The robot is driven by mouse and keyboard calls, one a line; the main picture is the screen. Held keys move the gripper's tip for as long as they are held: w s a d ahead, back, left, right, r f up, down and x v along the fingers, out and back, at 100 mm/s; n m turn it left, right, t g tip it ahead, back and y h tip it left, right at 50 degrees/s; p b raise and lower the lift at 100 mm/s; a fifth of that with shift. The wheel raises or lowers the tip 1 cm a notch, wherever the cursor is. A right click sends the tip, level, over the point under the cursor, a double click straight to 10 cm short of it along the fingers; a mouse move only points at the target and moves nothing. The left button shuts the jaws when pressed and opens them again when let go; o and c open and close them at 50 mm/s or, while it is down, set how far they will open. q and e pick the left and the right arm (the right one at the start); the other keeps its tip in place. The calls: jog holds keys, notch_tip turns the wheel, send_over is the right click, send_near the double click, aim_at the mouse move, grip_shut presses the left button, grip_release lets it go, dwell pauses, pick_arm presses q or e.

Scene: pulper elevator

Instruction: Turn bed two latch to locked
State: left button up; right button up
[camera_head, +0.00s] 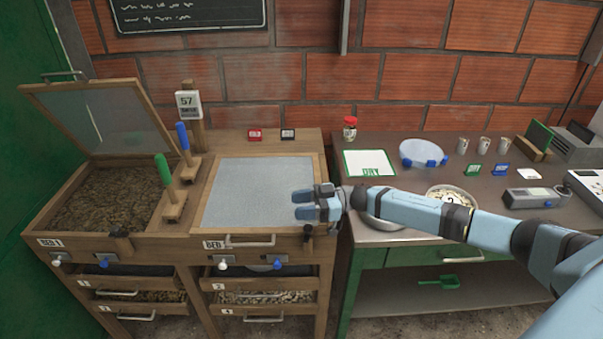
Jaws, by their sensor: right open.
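Bed two (211,212) is the wooden bed on the right of the bench, marked BED 2. Its frosted lid (258,185) lies shut, with a metal handle (250,241) at its front edge. A small dark piece (308,230) at the front right corner of bed two looks like its latch; it is small and close to my gripper, and I cannot tell its setting. My right gripper (298,204) is open and empty. It is over the lid's right front corner, just above the dark piece in the picture. My left gripper is out of view.
Bed one (100,198) on the left has its lid (100,120) raised. Green (165,172) and blue (183,140) upright handles stand between the beds. My right arm crosses the dark table, over a metal bowl (385,222) and a bowl of pale pieces (452,192).

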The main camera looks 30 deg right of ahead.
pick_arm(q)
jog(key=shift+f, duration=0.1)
pick_arm(e)
notch_tip(320, 180, up, 11)
jog(key=shift+r, duration=0.1)
jog(key=m+t+h+b, duration=0.9)
jog(key=t+h+b, duration=0.1)
jog(key=b, duration=0.7)
send_near(312, 229)
jog(key=b+x, duration=0.1)
jog(key=x, duration=1)
jog(key=shift+w, duration=0.15)
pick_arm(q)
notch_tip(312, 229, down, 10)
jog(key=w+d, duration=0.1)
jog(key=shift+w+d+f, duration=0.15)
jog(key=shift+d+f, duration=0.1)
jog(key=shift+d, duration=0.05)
pick_arm(e)
jog(key=shift+a, duration=0.1)
